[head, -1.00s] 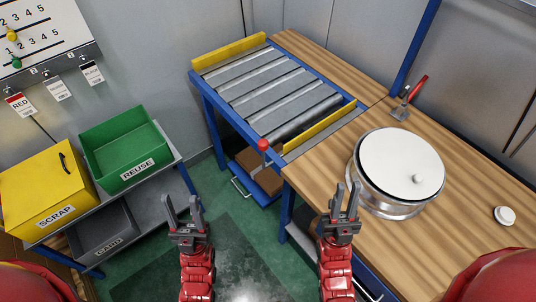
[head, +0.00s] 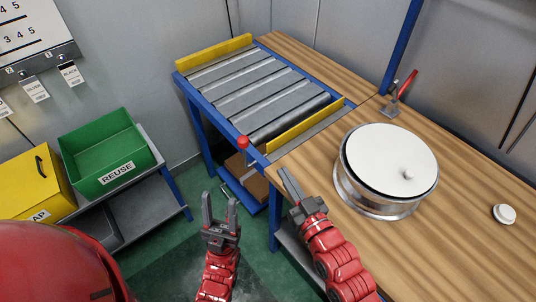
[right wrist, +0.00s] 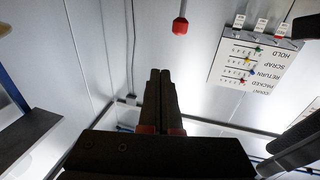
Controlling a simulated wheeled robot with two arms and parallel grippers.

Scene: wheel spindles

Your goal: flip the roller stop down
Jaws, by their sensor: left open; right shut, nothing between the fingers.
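The roller table (head: 262,85) has a yellow stop bar (head: 305,125) standing raised across its near end, by the wooden bench. A lever with a red knob (head: 243,142) sticks up at the table's near corner. The red knob (right wrist: 180,27) also shows in the right wrist view, beyond and to the right of the fingertips. My right gripper (head: 287,177) is shut and empty, right of and nearer than the knob, apart from it; its fingers (right wrist: 161,75) point up in the right wrist view. My left gripper (head: 220,202) is open and empty over the floor.
A silver wheel drum with a white top (head: 388,165) stands on the wooden bench (head: 460,225), right of my right gripper. A red-handled clamp (head: 402,95) and a white knob (head: 504,214) are also there. A green REUSE bin (head: 105,155) stands left.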

